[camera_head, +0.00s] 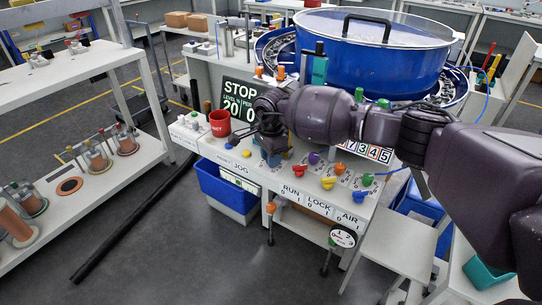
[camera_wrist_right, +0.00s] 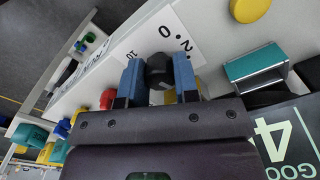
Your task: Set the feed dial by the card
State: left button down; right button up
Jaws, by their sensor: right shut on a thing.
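My right gripper (camera_head: 270,138) is at the back left of the white control bench, in front of the dark screen. In the right wrist view, its two blue fingers (camera_wrist_right: 159,78) are shut on a round black knob (camera_wrist_right: 158,68). The knob stands on a white plate (camera_wrist_right: 192,35) printed with "0", "10" and other partly covered marks; it looks like the feed dial. Its pointer setting cannot be read. In the head view my arm and gripper hide the dial. I cannot make out a separate card for certain. My left gripper is not in view.
A dark screen (camera_head: 238,103) reads "STOP" and "20". Coloured knobs (camera_head: 328,182) line the bench front. A big blue bowl (camera_head: 372,52) stands behind my arm. A blue bin (camera_head: 224,187) is below left.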

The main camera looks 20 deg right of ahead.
jog(key=shift+m+p, duration=0.3)
jog(key=shift+m, duration=1.3)
jog(key=o, duration=0.9)
notch_tip(320, 180, up, 11)
jog(key=shift+f+p, duration=0.1)
jog(key=shift+p, duration=0.35)
